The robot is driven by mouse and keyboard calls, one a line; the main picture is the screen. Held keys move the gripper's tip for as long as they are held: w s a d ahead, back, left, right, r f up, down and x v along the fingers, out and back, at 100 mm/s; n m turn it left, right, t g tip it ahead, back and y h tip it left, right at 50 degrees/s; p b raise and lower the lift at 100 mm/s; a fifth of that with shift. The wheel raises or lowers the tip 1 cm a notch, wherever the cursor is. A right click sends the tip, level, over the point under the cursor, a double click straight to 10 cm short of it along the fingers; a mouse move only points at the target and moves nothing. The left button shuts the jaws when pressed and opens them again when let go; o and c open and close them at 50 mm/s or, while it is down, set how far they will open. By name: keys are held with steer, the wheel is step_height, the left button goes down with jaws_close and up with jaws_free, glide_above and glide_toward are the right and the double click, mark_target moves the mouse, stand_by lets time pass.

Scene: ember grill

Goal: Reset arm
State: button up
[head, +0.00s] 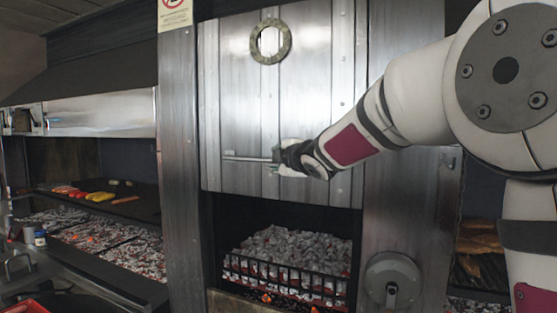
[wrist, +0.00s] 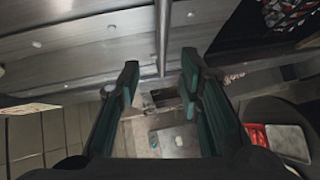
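My gripper (head: 277,158) is in front of the grill's raised metal door (head: 230,100), at the right end of its horizontal bar handle (head: 245,158). In the wrist view, the gripper's two green fingers (wrist: 160,82) stand apart with nothing clamped between them. The bar handle (wrist: 163,40) runs down from the top edge to the gap between the fingertips, with visible space on both sides. How deep the bar lies between the fingers I cannot tell. My arm reaches in from the right in the head view.
Below the door, an open firebox holds glowing coals (head: 290,250) behind a black grate. A round crank wheel (head: 392,280) is at the lower right. On the left, a grill shelf (head: 140,205) carries food above more coals. A red tray (wrist: 258,135) shows in the wrist view.

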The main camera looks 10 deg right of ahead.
steer(key=shift+s+d+r, duration=0.1)
steer(key=shift+s, duration=0.5)
steer(key=s+d+f+m+g+h, duration=0.25)
steer(key=s+m, duration=0.25)
steer(key=s, duration=0.4)
steer(key=s+d+f+m+g+h, duration=0.25)
steer(key=s+m, duration=0.25)
steer(key=s, duration=0.5)
steer(key=s+f+m+g, duration=0.2)
steer(key=s+f, duration=0.3)
steer(key=s, duration=0.3)
steer(key=s+a+f+m+g+y, duration=0.1)
steer(key=s+f+m, duration=0.2)
steer(key=s+f, duration=0.2)
steer(key=s+a+f+m+g+y+b, duration=0.1)
steer(key=s+f, duration=0.4)
steer(key=s, duration=0.6)
steer(key=shift+m+g, duration=0.8)
steer(key=shift+m, duration=0.4)
